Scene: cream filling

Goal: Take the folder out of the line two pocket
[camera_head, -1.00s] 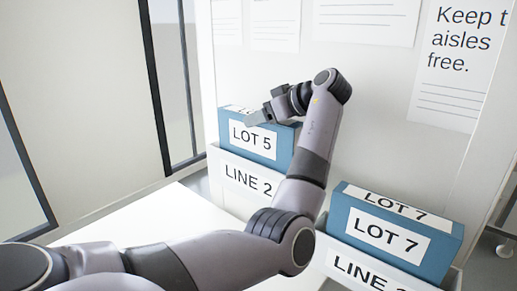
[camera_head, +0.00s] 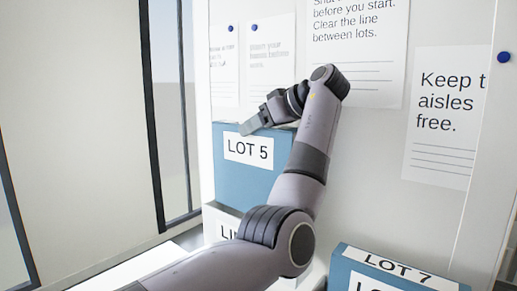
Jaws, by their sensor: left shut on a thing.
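The blue folder marked LOT 5 (camera_head: 248,180) stands upright at the line two pocket (camera_head: 212,222), a white holder at the wall whose label is partly hidden by my arm. Much of the folder's front shows above the pocket's rim, and its lower edge is not seen clear of the pocket. My left gripper (camera_head: 254,125) is shut on the folder's top edge. My right gripper is out of view.
Another blue folder, marked LOT 7 (camera_head: 395,272), stands at the lower right, cut off by the frame. Paper notices (camera_head: 440,125) hang on the wall behind. A white surface (camera_head: 130,270) lies at the lower left.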

